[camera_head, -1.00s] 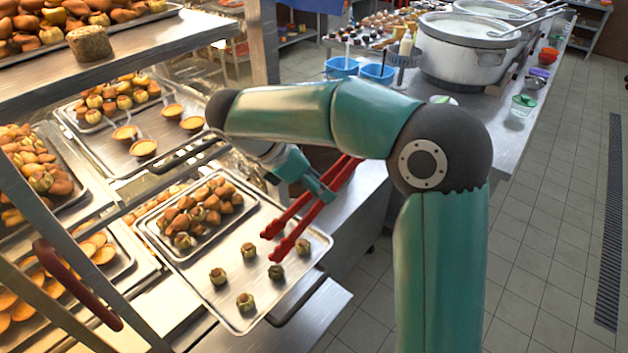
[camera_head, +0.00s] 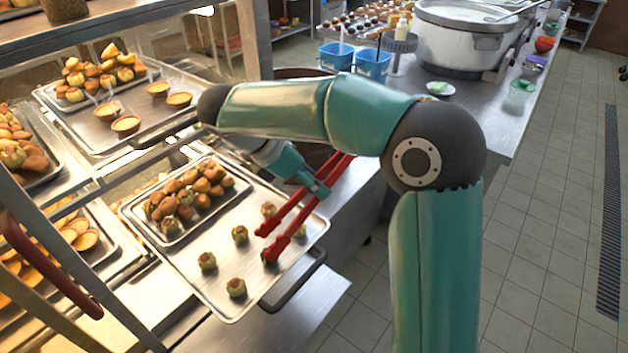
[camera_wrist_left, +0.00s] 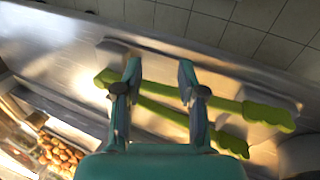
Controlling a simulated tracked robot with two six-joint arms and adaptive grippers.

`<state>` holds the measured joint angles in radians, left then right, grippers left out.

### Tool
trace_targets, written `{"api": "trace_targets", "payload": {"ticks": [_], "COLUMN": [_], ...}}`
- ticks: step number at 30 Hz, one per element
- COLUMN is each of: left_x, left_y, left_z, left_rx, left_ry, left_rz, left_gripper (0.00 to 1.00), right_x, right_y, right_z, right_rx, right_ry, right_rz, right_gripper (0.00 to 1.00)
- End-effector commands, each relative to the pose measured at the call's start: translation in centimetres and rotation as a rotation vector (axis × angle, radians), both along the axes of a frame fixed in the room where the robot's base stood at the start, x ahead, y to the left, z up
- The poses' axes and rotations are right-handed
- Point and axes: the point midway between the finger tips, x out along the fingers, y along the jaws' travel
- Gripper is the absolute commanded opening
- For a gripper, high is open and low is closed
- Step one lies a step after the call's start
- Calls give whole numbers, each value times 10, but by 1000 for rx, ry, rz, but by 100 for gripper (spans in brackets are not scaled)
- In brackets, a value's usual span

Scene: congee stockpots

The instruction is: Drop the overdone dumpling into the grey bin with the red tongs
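My right gripper (camera_head: 316,187) is shut on the red tongs (camera_head: 298,208), which slant down to the left over the metal tray (camera_head: 190,272). The tong tips are at a dark dumpling (camera_head: 270,257) near the tray's right edge. It looks darker than the other loose dumplings. The tips partly cover it, so I cannot tell if they grip it. Other loose dumplings, such as one at the front (camera_head: 236,288), stand apart on the tray. My left gripper (camera_wrist_left: 159,75) is open in the left wrist view. I cannot make out a grey bin.
Green tongs (camera_wrist_left: 165,112) lie below my left gripper on a metal surface. A smaller tray (camera_head: 160,236) of piled dumplings sits on the large tray. Racks with pastries stand at left. Blue containers (camera_head: 373,64) and a large pot (camera_head: 450,48) stand on the counter behind.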

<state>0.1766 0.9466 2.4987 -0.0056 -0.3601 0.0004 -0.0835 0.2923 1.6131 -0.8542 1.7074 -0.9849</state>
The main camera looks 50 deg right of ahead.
Motion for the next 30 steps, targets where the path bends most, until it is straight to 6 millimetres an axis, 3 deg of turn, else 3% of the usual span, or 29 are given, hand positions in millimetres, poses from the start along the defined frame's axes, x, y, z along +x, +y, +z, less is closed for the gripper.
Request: {"api": "trace_targets", "payload": {"ticks": [4,12,26,27,30], "left_x": [0,0,0,0,0], "left_y": [0,0,0,0,0], "left_z": [-21,-29,-31,-31,-31], "left_rx": [0,0,0,0,0], "left_ry": [0,0,0,0,0], "left_rz": [0,0,0,0,0], "left_gripper": [40,40,40,40,40], "right_x": [0,0,0,0,0], "right_y": [0,0,0,0,0], "right_z": [-19,-37,-42,-42,-42], "right_rx": [-1,0,0,0,0], "right_ry": [-1,-1,-1,-1,-1], "right_rz": [0,1,1,1,1], "right_gripper": [42,42,42,42,25]}}
